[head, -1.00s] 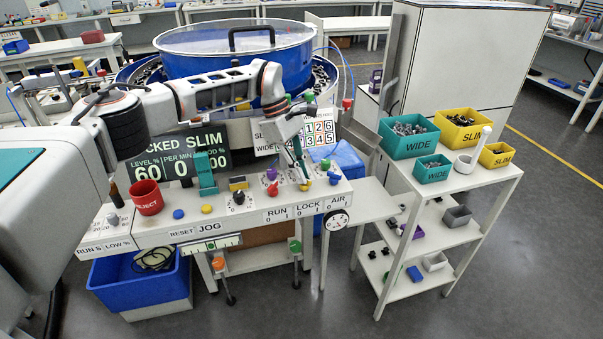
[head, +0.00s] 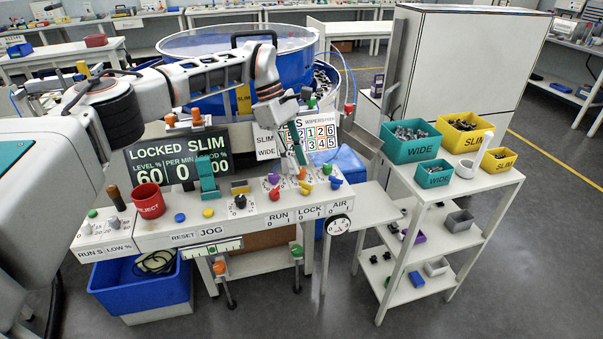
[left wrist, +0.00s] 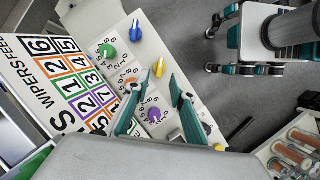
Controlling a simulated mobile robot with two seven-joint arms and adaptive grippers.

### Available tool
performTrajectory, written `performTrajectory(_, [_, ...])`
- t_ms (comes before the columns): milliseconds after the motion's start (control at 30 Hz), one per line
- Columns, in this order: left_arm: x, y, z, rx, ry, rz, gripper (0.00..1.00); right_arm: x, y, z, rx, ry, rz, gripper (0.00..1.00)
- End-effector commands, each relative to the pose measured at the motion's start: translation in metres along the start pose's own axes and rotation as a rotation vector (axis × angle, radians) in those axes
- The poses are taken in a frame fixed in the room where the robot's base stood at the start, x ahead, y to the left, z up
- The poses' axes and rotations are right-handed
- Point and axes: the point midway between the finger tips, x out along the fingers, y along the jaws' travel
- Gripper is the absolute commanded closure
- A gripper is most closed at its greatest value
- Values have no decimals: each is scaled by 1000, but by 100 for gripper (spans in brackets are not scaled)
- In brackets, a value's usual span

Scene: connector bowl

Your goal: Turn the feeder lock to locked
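The yellow lock knob (head: 305,188) sits on the white panel above the LOCK 0 1 label (head: 309,212). In the left wrist view the knob (left wrist: 158,68) lies just past and between my left fingertips, its handle pointing up the picture. My left gripper (head: 301,160) is open above the panel; in the left wrist view its teal fingers (left wrist: 160,77) are apart with nothing between them. The display (head: 178,155) reads LOCKED SLIM. My right gripper (left wrist: 212,47) shows in the left wrist view, its fingers spread over the floor.
The red RUN knob (head: 275,193) and blue AIR knob (head: 335,183) flank the lock knob. Purple (head: 273,178), orange (head: 302,173) and green (head: 326,165) dials stand close behind. A red REJECT cup (head: 148,201) stands at the panel's left.

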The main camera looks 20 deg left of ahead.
Motion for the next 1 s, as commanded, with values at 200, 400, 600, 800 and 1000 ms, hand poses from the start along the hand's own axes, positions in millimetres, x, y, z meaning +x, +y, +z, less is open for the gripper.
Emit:
performTrajectory(200, [-44,1,0,-1,2,3,76,0,0,0,1,1,0,76])
performTrajectory(400, [-64,0,0,-1,2,0,76,0,0,0,1,1,0,76])
performTrajectory(600, [-69,0,0,1,1,-1,76,0,0,0,1,1,0,76])
performTrajectory(800, [-68,0,0,0,1,-1,76,0,-1,0,2,1,0,76])
performTrajectory(1000, [-64,0,1,0,-5,-4,76,0,-1,-1,2,2,-1,76])
